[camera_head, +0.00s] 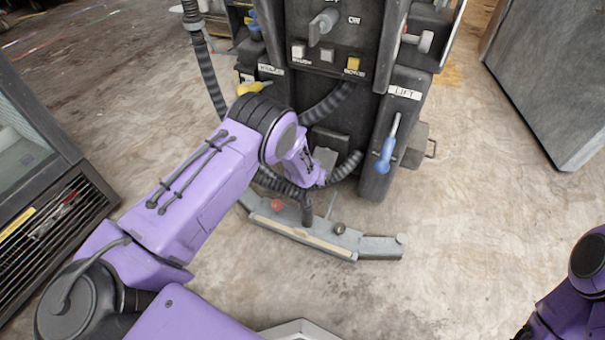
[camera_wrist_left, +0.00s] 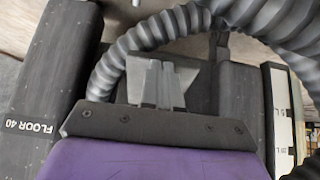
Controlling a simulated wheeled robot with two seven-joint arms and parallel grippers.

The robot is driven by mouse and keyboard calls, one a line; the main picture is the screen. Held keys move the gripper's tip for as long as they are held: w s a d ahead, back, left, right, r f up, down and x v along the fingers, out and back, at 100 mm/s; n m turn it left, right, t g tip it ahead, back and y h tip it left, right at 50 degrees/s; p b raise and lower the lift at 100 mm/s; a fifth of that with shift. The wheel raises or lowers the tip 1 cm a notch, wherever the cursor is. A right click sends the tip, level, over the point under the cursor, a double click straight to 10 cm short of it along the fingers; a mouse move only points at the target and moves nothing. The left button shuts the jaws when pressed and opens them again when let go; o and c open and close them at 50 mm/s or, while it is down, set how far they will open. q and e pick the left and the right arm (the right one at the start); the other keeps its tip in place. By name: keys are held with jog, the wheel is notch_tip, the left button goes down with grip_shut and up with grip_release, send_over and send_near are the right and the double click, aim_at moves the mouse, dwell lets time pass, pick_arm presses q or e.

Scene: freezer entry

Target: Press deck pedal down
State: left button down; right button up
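The dark floor machine (camera_head: 335,130) stands ahead, with hoses and a low grey curved bar (camera_head: 378,247) at its foot. No part is readable as labelled deck pedal, so I cannot tell which part it is. My left arm reaches in front of the machine and hides part of its lower front. My left gripper (camera_head: 325,160) is close to the machine's lower body, among the ribbed hoses. In the left wrist view its grey fingers (camera_wrist_left: 157,84) lie together, with nothing visible between them. My right gripper is outside the picture; only part of that arm shows at lower right.
Ribbed hoses (camera_wrist_left: 142,38) loop close around the left gripper. A red knob (camera_head: 277,205) and a dark knob (camera_head: 339,228) sit on the grey bar. A blue-handled lever (camera_head: 386,155) hangs under the LIFT label.

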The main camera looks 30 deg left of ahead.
pick_arm(q)
jog(key=shift+s+d+f, duration=0.15)
jog(key=shift+d+f, duration=0.05)
jog(key=shift+f, duration=0.2)
jog(key=w+r+p+v, duration=0.1)
jog(key=p+v, duration=0.7)
jog(key=v, duration=0.6)
jog(key=shift+w+a+p, duration=0.15)
jog(key=shift+a+p, duration=0.1)
jog(key=shift+p, duration=0.1)
jog(key=shift+r, duration=0.15)
